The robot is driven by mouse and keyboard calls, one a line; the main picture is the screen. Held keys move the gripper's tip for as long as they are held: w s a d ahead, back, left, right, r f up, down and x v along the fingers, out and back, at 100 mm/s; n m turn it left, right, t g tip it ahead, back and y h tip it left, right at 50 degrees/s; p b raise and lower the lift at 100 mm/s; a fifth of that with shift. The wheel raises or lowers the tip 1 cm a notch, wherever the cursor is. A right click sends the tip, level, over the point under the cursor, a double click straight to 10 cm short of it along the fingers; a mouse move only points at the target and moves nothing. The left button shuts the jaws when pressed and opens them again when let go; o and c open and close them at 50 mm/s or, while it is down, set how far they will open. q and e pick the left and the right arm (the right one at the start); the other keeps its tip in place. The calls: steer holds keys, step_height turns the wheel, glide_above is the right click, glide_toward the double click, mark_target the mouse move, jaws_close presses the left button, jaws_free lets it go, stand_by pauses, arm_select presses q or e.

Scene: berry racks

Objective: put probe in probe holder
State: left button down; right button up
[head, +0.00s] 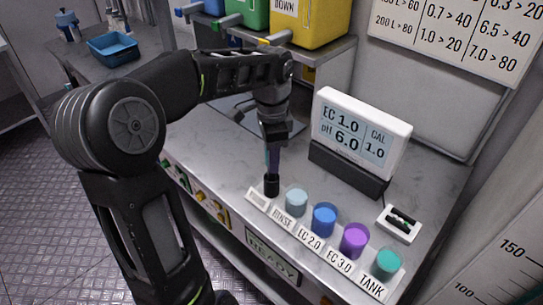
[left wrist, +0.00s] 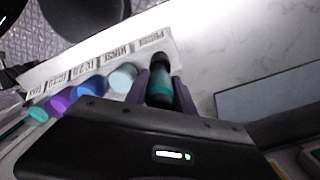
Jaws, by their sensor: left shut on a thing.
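My left gripper (head: 272,152) points down above the left end of the cup row, its fingers closed around the probe. In the left wrist view the probe (left wrist: 160,90) is a teal and dark stick between the two fingers (left wrist: 161,84). A black cylinder (head: 271,186) stands below the fingers beside the leftmost label, in line with the probe. It looks like the probe holder, but I cannot tell how far the probe sits in it. My right gripper is not in view.
To the right stand the pale rinse cup (head: 296,202), blue cup (head: 324,219), purple cup (head: 354,240) and teal tank cup (head: 389,264). Behind them is the EC/pH display (head: 360,135). A small white tray (head: 384,225) holds a black item. The counter left of the display is clear.

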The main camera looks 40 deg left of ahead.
arm_select(q)
steer(key=shift+f, duration=0.2)
steer(key=c, duration=1)
jaws_free()
step_height(320, 180, up, 8)
steer(key=shift+f+p, duration=0.1)
steer(key=shift+p, duration=0.4)
